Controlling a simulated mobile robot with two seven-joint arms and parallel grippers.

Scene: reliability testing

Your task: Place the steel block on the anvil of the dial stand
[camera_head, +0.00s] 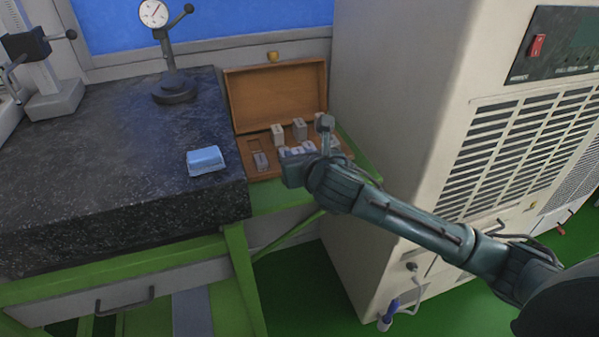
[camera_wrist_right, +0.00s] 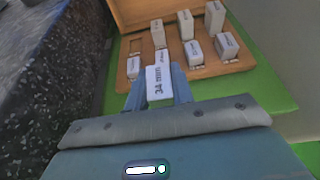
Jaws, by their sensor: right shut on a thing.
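The steel block (camera_wrist_right: 158,83), pale grey and marked on its face, is between the fingers of my right gripper (camera_wrist_right: 159,90) in the wrist view. In the head view my right gripper (camera_head: 296,160) is over the front of the wooden case, and the held block cannot be told clearly from the others there. Whether it is clear of the case floor cannot be told. The dial stand (camera_head: 170,60), with a round white dial and dark base (camera_head: 175,91), stands at the back of the granite plate. The anvil is too small to make out. My left gripper is not in view.
The open wooden case (camera_head: 272,92) holds several other blocks (camera_wrist_right: 185,24) close to my gripper. A blue cloth (camera_head: 206,160) lies on the granite plate (camera_head: 110,150). Another stand (camera_head: 50,95) is at far left. A large beige cabinet (camera_head: 395,120) rises right of the case.

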